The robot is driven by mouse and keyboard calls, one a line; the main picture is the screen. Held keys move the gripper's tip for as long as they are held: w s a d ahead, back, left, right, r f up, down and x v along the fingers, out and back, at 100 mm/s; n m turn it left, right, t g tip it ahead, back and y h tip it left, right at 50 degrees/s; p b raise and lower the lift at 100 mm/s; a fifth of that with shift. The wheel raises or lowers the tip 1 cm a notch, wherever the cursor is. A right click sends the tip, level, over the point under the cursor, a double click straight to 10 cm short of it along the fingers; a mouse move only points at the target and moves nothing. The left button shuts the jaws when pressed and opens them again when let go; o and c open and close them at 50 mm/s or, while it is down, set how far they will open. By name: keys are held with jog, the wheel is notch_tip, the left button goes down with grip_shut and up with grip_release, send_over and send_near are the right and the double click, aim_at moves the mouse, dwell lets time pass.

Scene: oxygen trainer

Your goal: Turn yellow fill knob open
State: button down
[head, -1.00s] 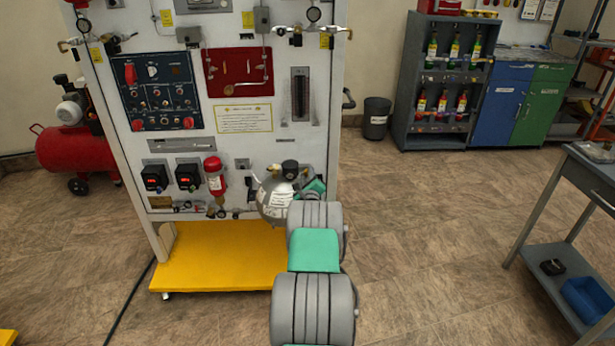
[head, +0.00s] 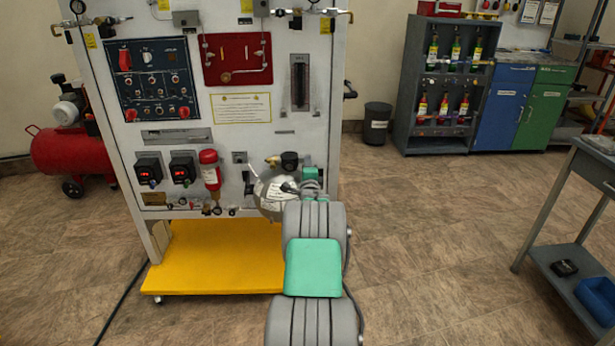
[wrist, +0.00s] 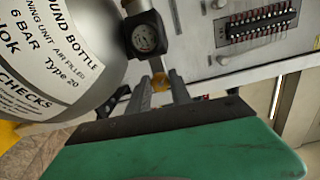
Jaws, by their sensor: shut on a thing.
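The yellow fill knob (wrist: 160,83) shows in the wrist view, small and partly covered by the fingers. My gripper (wrist: 162,88) has its two dark fingers on either side of the knob and is shut on it. The knob sits just below a round pressure gauge (wrist: 145,38). The silver round bottle (wrist: 50,50) with white labels is left of the gauge; it also shows in the head view (head: 270,192). In the head view my arm hides the fingers and the knob. How far the knob is turned cannot be told.
The white trainer panel (head: 285,150) stands upright on a yellow wheeled base (head: 215,262). A slotted strip (wrist: 270,25) is on the panel near my gripper. A grey side table (head: 590,175) stands at the right. The floor between is clear.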

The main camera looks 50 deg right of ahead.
jog(key=n+b, duration=0.3)
jog(key=shift+f+n+b, duration=0.25)
jog(key=shift+n+b, duration=0.1)
jog(key=shift+n, duration=0.05)
jog(key=n+b, duration=0.3)
jog(key=shift+n, duration=0.3)
jog(key=n+b, duration=0.5)
jog(key=n, duration=0.1)
jog(key=n+b, duration=0.2)
jog(key=n, duration=0.2)
jog(key=shift+s+d, duration=0.1)
jog(key=n+b, duration=0.2)
jog(key=n, duration=0.1)
jog(key=shift+n, duration=0.3)
jog(key=n+b, duration=0.1)
jog(key=n, duration=0.2)
jog(key=shift+s+d+r+n+b, duration=0.1)
jog(key=shift+n+b, duration=0.65)
jog(key=shift+n, duration=1.05)
